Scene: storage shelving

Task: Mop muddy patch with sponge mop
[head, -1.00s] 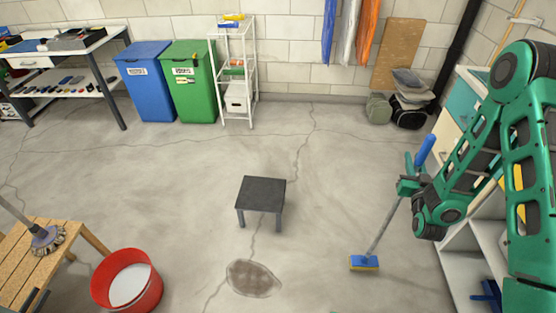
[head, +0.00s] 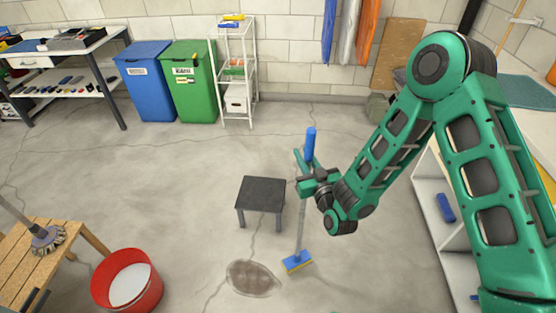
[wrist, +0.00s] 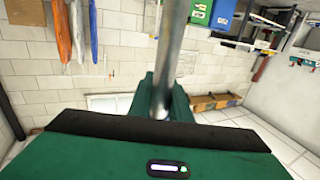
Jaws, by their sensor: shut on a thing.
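The sponge mop has a blue grip on top, a grey metal shaft and a blue head (head: 297,261) with a yellow sponge. My gripper (head: 305,181) is shut on its shaft just below the blue grip; the shaft (wrist: 172,50) also shows between the jaws in the wrist view. The mop stands nearly upright, its head down at the floor; I cannot tell whether it touches. The muddy patch (head: 252,279) is a brown-grey oval on the concrete, just left of and nearer than the mop head, apart from it in the picture.
A small dark stool (head: 261,194) stands left of the mop, behind the patch. A red bucket (head: 127,283) and a wooden bench (head: 28,262) holding another mop are at the lower left. White shelving (head: 440,215) is on the right. Open floor lies around the patch's left side.

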